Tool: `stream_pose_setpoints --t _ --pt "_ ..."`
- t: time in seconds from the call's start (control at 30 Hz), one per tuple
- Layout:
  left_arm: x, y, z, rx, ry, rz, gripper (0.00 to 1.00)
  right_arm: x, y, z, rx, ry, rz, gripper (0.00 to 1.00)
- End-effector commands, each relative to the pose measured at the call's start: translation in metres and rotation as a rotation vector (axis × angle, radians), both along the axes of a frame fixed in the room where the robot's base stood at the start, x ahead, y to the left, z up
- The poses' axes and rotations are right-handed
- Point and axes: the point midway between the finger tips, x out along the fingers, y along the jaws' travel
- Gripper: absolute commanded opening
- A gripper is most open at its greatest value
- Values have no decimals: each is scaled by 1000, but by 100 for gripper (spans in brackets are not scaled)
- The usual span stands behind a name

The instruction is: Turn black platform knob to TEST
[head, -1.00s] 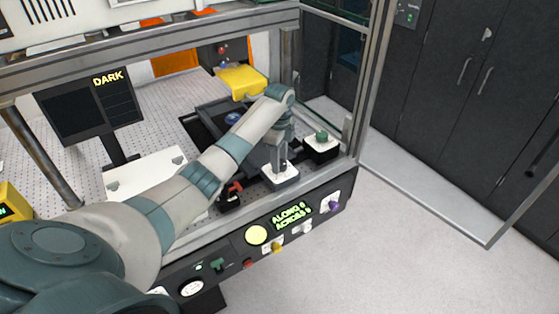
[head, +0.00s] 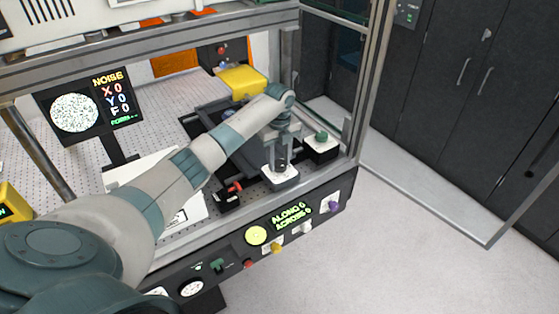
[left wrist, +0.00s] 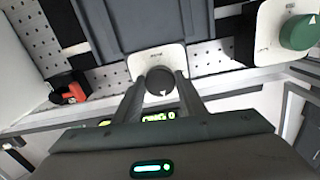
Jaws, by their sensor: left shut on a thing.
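The black platform knob (left wrist: 160,82) sits on a white plate (left wrist: 143,60) with a small label at its far edge, too small to read for sure. A white pointer mark shows on the knob's face, low and near its middle. My left gripper (left wrist: 160,88) is shut on the knob, one finger on each side. In the head view my left gripper (head: 281,160) comes down from above onto the white plate (head: 280,177), and its fingers hide most of the knob. My right gripper is out of view.
A green knob (head: 321,136) stands on a block just right. A red-handled black clamp (head: 230,193) is to the left. The monitor (head: 90,105) shows a speckled disc and coloured letters. The front panel (head: 245,245) carries several knobs and a display. A yellow block (head: 241,80) lies behind.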

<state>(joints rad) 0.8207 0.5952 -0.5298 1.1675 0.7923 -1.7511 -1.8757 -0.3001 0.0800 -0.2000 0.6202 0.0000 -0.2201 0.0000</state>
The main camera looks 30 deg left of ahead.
Motion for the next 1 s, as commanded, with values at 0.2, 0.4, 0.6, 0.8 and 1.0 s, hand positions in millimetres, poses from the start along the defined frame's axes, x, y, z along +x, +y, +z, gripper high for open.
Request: stream_pose_setpoints --t 0.2,0.4,0.6,0.8,1.0 --pt "1 1 2 1 -4 -4 15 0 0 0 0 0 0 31" --pt "1 1 2 1 -4 -4 51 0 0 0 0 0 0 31" --pt "0 0 1 0 -1 -4 56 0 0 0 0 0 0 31" --pt "0 0 2 0 -1 -3 56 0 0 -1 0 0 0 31" --pt "1 0 13 0 -3 -4 56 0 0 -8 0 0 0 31"
